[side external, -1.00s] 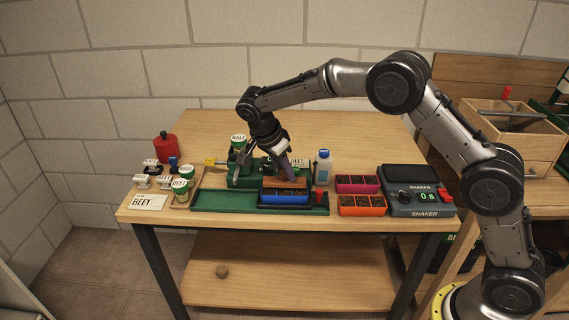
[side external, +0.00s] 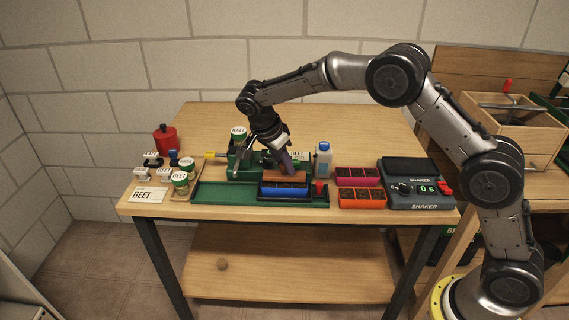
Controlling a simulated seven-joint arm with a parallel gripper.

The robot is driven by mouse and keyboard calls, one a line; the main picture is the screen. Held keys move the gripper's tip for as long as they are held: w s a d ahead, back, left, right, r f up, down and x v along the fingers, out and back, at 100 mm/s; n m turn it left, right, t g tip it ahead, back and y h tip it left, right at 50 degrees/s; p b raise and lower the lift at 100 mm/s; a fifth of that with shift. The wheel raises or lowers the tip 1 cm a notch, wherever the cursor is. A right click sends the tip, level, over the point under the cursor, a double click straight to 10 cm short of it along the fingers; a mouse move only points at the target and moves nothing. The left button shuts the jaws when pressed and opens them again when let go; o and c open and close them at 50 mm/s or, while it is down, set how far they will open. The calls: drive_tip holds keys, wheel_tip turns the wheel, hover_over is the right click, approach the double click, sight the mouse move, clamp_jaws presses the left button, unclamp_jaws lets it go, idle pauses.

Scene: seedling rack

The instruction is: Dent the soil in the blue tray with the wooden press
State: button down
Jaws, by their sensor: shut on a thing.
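The blue tray (side external: 284,191) stands on the black base at the right end of the green tray, with dark soil in its compartments. My gripper (side external: 283,163) is shut on the wooden press (side external: 287,174), a brown block. It holds the press over the back part of the blue tray. The press looks just above the soil, but the gap is too small to judge. Whether the soil has dents is too small to tell.
A green tray (side external: 225,195) lies to the left. A white bottle (side external: 323,160) and a red cup (side external: 319,188) stand close on the right. Pink (side external: 358,177) and orange (side external: 362,200) soil trays and the shaker (side external: 420,199) are farther right. Seed cans (side external: 180,182) stand at left.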

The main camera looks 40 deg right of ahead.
drive_tip(key=shift+f, duration=0.6)
idle(1.0)
drive_tip(key=shift+r, duration=4.1)
